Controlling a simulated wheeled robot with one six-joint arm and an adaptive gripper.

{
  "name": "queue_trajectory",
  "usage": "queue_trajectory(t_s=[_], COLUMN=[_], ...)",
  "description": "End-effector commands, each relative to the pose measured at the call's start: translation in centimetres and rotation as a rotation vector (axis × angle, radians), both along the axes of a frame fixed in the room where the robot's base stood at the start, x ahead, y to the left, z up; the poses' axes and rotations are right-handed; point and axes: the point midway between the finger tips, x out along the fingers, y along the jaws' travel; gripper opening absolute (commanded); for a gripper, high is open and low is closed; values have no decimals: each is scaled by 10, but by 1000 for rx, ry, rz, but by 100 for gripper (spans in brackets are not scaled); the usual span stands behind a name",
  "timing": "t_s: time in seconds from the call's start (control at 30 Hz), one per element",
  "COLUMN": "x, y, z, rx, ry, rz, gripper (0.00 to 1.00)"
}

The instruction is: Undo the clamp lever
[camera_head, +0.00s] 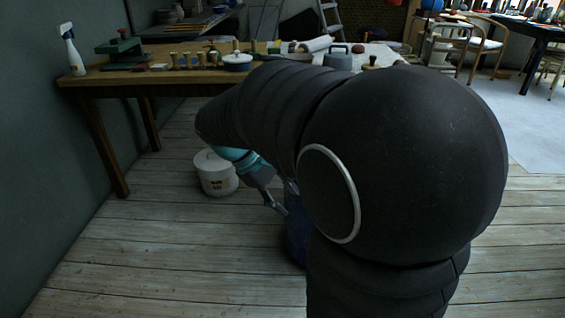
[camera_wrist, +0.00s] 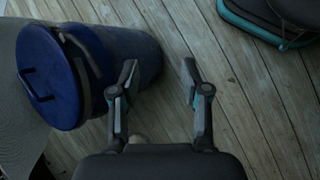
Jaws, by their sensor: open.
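A blue drum (camera_wrist: 140,55) with a round blue lid (camera_wrist: 45,70) lies in the left half of the wrist view. A dark bent handle (camera_wrist: 30,88) shows on the lid. A band with a paler strip (camera_wrist: 80,55) runs along the lid's rim; I cannot tell clearly which part of it is the clamp lever. My gripper (camera_wrist: 159,72) is open and empty, its left finger overlapping the drum's side in the picture. In the head view the drum (camera_head: 296,235) is mostly hidden behind my arm, with my gripper (camera_head: 282,196) above and beside it.
A white bucket (camera_head: 215,174) stands on the plank floor behind my gripper. A wooden table (camera_head: 105,78) with tools and a lidded pot crosses the back. Open floor lies left.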

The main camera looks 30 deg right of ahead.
Motion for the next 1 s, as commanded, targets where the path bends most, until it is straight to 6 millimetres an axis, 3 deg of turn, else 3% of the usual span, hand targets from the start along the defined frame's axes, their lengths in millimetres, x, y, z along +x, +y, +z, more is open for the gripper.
queue_trajectory(t_s=[0.3,0.6,0.8,1.0], x=[69,132,159,168], y=[-49,-80,-89,-92], z=[-36,-81,-109,-120], rx=[-243,-465,-573,-619], ry=[378,708,856,916], rz=[82,131,146,149], gripper=[46,46,46,46])
